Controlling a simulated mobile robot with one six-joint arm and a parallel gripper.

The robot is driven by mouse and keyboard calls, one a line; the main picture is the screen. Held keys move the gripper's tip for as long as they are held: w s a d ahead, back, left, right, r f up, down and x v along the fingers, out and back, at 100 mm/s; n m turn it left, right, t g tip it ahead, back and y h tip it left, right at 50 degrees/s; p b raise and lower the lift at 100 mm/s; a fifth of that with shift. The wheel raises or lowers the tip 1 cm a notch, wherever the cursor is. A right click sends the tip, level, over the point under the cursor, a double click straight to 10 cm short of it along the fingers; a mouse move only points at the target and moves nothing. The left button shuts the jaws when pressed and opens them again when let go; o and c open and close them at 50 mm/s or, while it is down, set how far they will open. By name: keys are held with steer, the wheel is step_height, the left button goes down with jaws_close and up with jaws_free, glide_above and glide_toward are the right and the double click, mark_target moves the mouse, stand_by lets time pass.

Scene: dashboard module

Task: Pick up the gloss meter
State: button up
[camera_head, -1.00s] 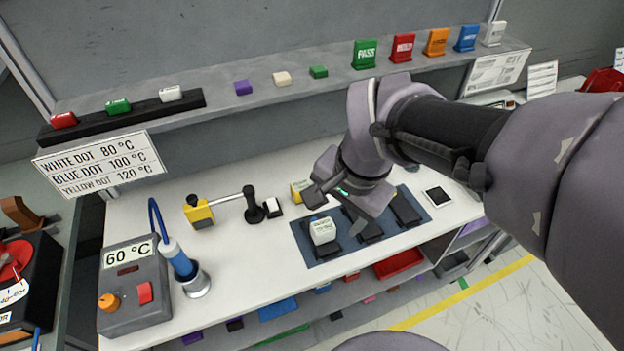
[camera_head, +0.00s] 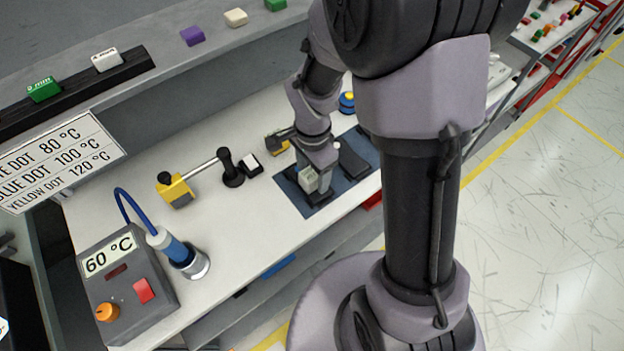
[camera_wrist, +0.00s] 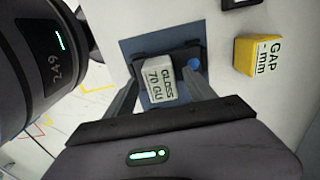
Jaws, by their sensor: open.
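The gloss meter (camera_wrist: 158,84) is a small white block labelled "GLOSS 70 GU". It sits in a dark holder on the blue mat (camera_wrist: 128,47). In the head view the gloss meter (camera_head: 308,180) shows just below the wrist, partly covered by the arm. My gripper (camera_wrist: 160,77) is open, with one finger on each side of the gloss meter in the wrist view. I cannot tell whether either finger touches it.
A yellow gap gauge (camera_wrist: 257,56) stands beside the mat. Further left are a black stand (camera_head: 232,170), a yellow block (camera_head: 176,190) and a grey 60 °C heater unit (camera_head: 128,285) with a blue probe.

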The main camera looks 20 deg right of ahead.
step_height(320, 180, down, 2)
steer(key=shift+w+f, duration=0.1)
steer(key=shift+f, duration=0.05)
jaws_close()
